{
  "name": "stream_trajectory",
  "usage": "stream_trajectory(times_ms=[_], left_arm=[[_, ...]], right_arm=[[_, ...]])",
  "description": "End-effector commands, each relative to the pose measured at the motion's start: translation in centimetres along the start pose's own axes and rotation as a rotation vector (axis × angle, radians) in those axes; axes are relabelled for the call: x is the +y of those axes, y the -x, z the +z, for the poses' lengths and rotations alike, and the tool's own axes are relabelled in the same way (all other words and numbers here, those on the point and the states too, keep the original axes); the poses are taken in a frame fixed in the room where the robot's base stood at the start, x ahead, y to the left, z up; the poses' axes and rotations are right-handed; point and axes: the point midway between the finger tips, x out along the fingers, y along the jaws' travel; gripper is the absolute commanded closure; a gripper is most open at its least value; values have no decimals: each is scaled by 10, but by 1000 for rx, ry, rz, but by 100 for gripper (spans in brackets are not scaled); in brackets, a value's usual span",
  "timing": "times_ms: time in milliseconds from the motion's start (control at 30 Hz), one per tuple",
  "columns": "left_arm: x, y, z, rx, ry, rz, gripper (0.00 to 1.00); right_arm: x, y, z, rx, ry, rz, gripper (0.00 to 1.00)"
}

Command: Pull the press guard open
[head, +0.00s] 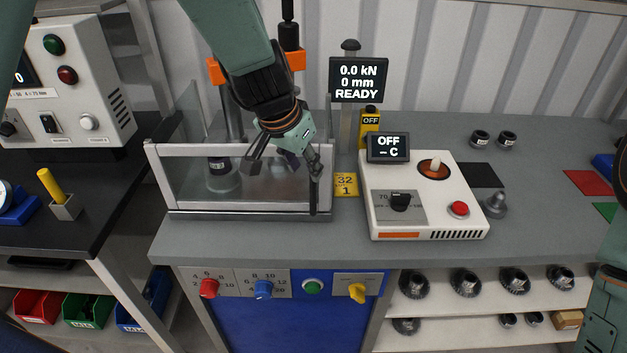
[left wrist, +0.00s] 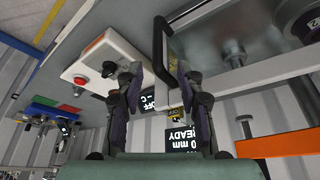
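The press guard (head: 240,150) is a clear panel in a light frame at the front of the press, standing upright and looking closed. Its black upright handle (head: 314,198) is at the panel's right end; it also shows in the left wrist view (left wrist: 166,40). My left gripper (head: 285,168) is in front of the panel's right part, fingers spread and empty. In the left wrist view my left gripper (left wrist: 154,72) has the handle ahead, near the right finger; whether they touch cannot be told. My right gripper is outside both views.
Right of the guard stands a white control box (head: 425,195) with a red button and a small display. A press display (head: 358,80) reads 0.0 kN, 0 mm, READY. A yellow tag (head: 345,185) lies beside the guard. The bench's front strip is clear.

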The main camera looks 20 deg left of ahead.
Motion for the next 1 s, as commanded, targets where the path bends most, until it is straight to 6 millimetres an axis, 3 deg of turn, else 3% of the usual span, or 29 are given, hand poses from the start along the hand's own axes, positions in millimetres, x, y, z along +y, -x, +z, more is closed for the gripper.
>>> stream_trajectory(times_ms=[400,833,1000], left_arm=[[1,-62,0,-2,-2,0,63],[-1,-72,-3,1,-3,-1,63],[0,-72,-3,0,-2,-1,76]], right_arm=[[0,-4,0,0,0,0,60],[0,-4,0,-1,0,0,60],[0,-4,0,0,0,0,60]])
